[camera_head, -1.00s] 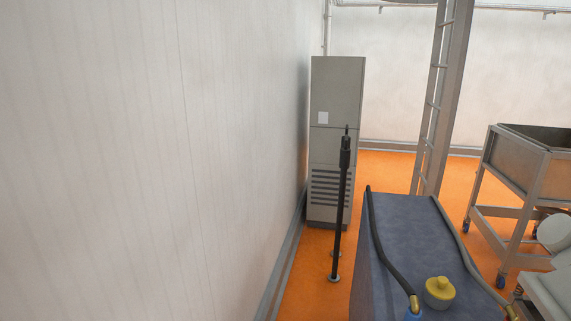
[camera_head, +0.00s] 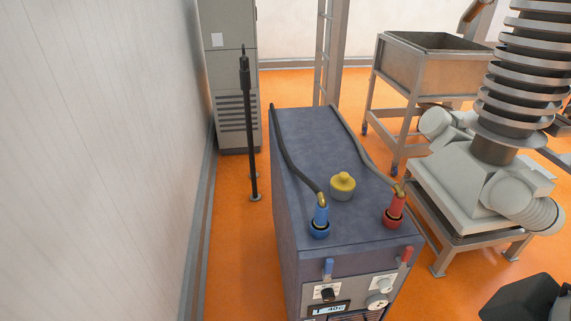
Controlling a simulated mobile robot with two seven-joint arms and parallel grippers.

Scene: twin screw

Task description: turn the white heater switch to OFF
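The heater unit is a blue-grey box (camera_head: 320,150) in the middle of the head view. Its front panel is at the bottom of the picture, partly cut off by the edge. On the panel's right side are a white knob (camera_head: 382,284) and a second white knob (camera_head: 377,301) below it. I cannot tell which is the heater switch, and their labels are too small to read. A black knob (camera_head: 328,295) and a lit display (camera_head: 327,309) are on the left side.
A blue hose fitting (camera_head: 320,215), a red one (camera_head: 394,205) and a yellow cap (camera_head: 342,183) are on top. A ribbed machine (camera_head: 495,135) stands right; a dark box-like shape (camera_head: 528,300) is bottom right. Orange floor is open left of the unit.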

